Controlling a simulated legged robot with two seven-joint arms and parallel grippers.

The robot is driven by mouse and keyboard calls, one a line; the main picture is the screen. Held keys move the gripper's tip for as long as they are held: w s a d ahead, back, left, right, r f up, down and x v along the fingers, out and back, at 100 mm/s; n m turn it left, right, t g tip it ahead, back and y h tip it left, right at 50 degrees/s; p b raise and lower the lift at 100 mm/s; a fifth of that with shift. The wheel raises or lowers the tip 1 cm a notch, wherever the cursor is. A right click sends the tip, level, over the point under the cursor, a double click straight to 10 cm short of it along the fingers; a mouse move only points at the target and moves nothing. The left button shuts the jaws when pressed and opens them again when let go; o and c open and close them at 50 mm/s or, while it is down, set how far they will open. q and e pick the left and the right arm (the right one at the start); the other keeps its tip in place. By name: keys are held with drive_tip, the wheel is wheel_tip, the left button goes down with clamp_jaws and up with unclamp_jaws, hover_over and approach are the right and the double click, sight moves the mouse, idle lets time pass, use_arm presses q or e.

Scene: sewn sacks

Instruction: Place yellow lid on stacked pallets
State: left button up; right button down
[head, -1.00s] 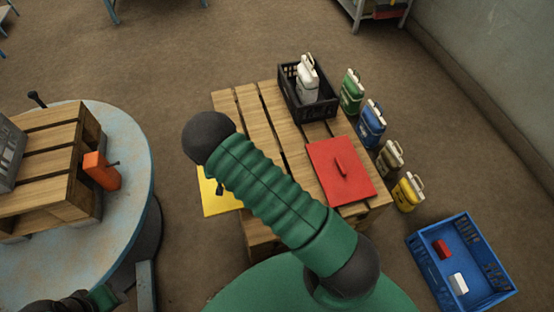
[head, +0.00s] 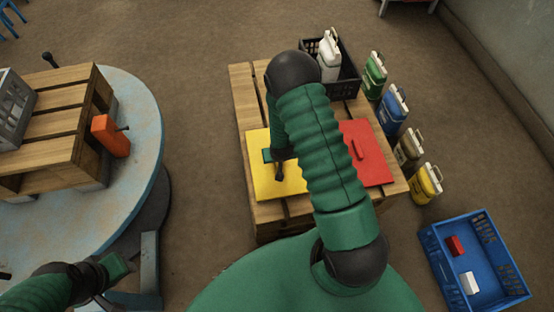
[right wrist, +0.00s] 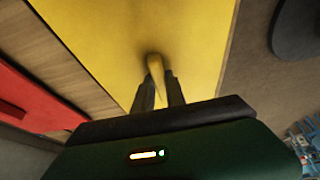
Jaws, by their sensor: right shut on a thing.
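The yellow lid (head: 262,180) is a flat square panel over the left part of the stacked wooden pallets (head: 243,92), left of the red lid (head: 372,160). My right gripper (head: 279,174) is above it. In the right wrist view my right gripper (right wrist: 160,92) is shut on the handle of the yellow lid (right wrist: 120,40). Wooden slats and the red lid (right wrist: 40,100) show beside it. I cannot tell whether the lid touches the slats. My right arm hides part of the pallets. My left gripper (head: 115,266) is at the lower left; its fingers are unclear.
A black crate (head: 348,82) with a white jerrycan (head: 329,58) stands on the pallets' far end. Several jerrycans (head: 394,105) line their right side. A blue crate (head: 440,270) is at lower right. A round table (head: 135,150) at left bears another pallet (head: 55,120).

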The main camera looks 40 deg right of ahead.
drive_tip(key=c, duration=1.8)
unclamp_jaws()
drive_tip(key=shift+f, duration=0.2)
drive_tip(key=o, duration=0.4)
drive_tip(key=shift+o, duration=0.2)
drive_tip(key=s+a+r+n+p, duration=0.1)
drive_tip(key=s+a+r+n, duration=0.1)
drive_tip(key=a+r, duration=0.3)
drive_tip(key=s+a+r+n+y+p, duration=0.1)
drive_tip(key=s+a+r, duration=0.4)
drive_tip(key=r, duration=0.9)
drive_tip(key=s+a+r+n+g+y+p, duration=0.1)
drive_tip(key=s+a+r+n+p, duration=0.1)
drive_tip(key=a+r, duration=0.3)
wheel_tip(320, 180, up, 4)
drive_tip(key=shift+s+a+r+n+p, duration=0.25)
drive_tip(key=shift+s+a+n+p, duration=0.15)
drive_tip(key=shift+s+p, duration=0.35)
